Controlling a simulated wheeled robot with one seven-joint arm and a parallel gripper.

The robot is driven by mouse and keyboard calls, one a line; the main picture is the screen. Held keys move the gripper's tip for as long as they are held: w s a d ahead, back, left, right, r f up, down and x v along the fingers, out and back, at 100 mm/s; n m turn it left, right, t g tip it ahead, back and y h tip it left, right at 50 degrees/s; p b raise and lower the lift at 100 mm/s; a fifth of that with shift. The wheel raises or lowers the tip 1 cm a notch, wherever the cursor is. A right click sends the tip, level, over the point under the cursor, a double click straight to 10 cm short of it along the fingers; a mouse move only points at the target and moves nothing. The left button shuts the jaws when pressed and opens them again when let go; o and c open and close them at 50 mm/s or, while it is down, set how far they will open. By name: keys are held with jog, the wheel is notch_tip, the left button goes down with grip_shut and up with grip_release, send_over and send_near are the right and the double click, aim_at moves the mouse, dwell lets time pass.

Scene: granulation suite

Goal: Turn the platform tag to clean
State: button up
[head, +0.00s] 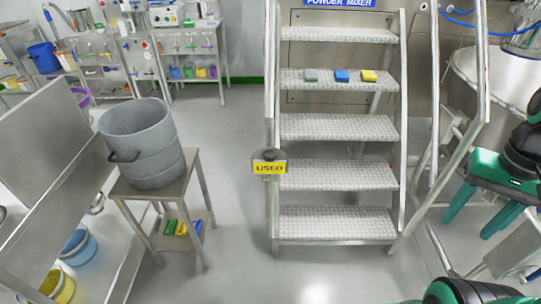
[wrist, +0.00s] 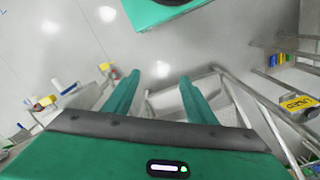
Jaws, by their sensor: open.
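The platform tag (head: 269,168) is a yellow plate with the black word USED. It hangs on the left post of the steel stair platform (head: 336,178), below a small grey holder. It also shows at the right edge of the wrist view (wrist: 297,105), tilted. My gripper (head: 468,228) is at the right of the head view, well to the right of the stairs and apart from the tag. In the wrist view its two green fingers (wrist: 159,80) are spread with nothing between them. The tag's other face is hidden.
Grey, blue and yellow blocks (head: 341,76) lie on an upper step. A grey bucket (head: 142,143) stands on a small steel table (head: 170,190) left of the tag. A large steel vessel (head: 495,80) is behind my gripper. The floor (head: 230,130) between the table and the stairs is clear.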

jog(key=w+a+f+y, duration=0.2)
jog(key=w+a+f, duration=0.4)
jog(key=w+f, duration=0.35)
jog(key=m+t+y, duration=0.9)
jog(key=m+y, duration=0.5)
jog(key=m, duration=0.3)
send_near(270, 154)
jog(key=x, duration=1)
jog(key=shift+w+f, duration=0.1)
jog(key=shift+f, duration=0.15)
jog(key=shift+c, duration=0.2)
jog(key=c, duration=1)
